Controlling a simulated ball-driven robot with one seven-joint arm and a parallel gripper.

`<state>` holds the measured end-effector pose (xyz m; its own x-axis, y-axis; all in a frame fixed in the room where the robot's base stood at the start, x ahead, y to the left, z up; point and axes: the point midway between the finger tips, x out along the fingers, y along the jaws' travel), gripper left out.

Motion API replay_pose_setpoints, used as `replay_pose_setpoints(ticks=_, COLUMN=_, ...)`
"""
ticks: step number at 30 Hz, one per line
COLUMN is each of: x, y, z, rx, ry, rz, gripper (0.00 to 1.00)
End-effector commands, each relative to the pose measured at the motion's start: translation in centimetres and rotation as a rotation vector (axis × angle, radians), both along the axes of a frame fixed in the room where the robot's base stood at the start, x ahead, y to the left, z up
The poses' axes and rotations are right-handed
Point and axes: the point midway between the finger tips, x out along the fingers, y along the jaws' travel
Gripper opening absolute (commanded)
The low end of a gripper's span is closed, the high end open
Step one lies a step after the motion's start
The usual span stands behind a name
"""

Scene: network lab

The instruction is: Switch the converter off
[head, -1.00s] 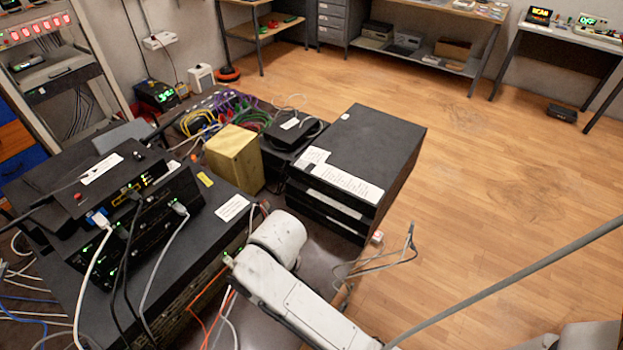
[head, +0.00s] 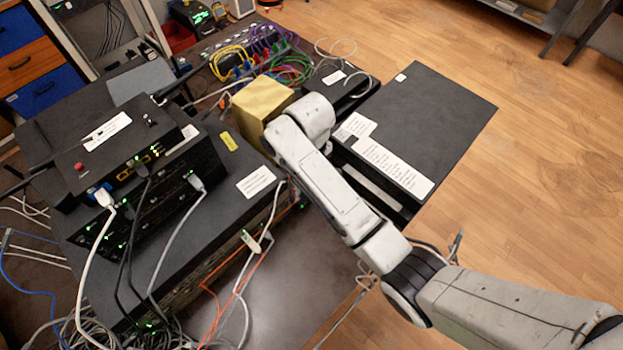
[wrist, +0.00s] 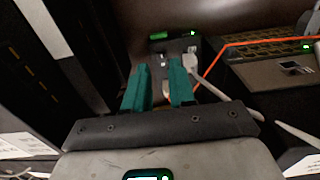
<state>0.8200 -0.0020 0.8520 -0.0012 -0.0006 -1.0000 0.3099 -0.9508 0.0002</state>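In the wrist view, a small dark box (wrist: 178,47), which looks like the converter, lies just beyond my fingertips. It has a green lit strip and a small green light on top. A pale plug with a grey cable enters its near side, and a small light-coloured part, perhaps its switch, shows beside the plug. My gripper (wrist: 160,76) has two teal fingers pointing at this near side. They are apart, with a gap between them; contact with the box cannot be told. In the head view my arm hides the gripper and the box.
A black equipment stack (head: 425,125) stands right of my arm. A yellow box (head: 260,101) is close to its left. Left is a larger stack of cabled devices (head: 125,160). An orange cable (wrist: 235,43) runs close right of my fingers. Wooden floor is clear at right.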

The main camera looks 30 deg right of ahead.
Motion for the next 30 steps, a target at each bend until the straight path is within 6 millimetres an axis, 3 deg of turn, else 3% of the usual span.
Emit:
replay_pose_setpoints(ticks=3, x=-0.1, y=-0.1, z=-1.9, rx=-0.001, ry=0.002, rz=-0.001, gripper=0.24)
replay_pose_setpoints(ticks=9, x=0.0, y=0.0, z=-3.6, rx=0.000, ry=0.000, rz=-0.001, gripper=0.24)
replay_pose_setpoints(ticks=19, x=0.0, y=0.0, z=-3.9, rx=0.000, ry=-0.001, rz=-0.001, gripper=0.24)
replay_pose_setpoints(ticks=27, x=0.0, y=0.0, z=-3.9, rx=0.000, ry=-0.001, rz=-0.001, gripper=0.00)
replay_pose_setpoints(ticks=30, x=0.0, y=0.0, z=-3.9, rx=0.000, ry=-0.001, rz=-0.001, gripper=0.00)
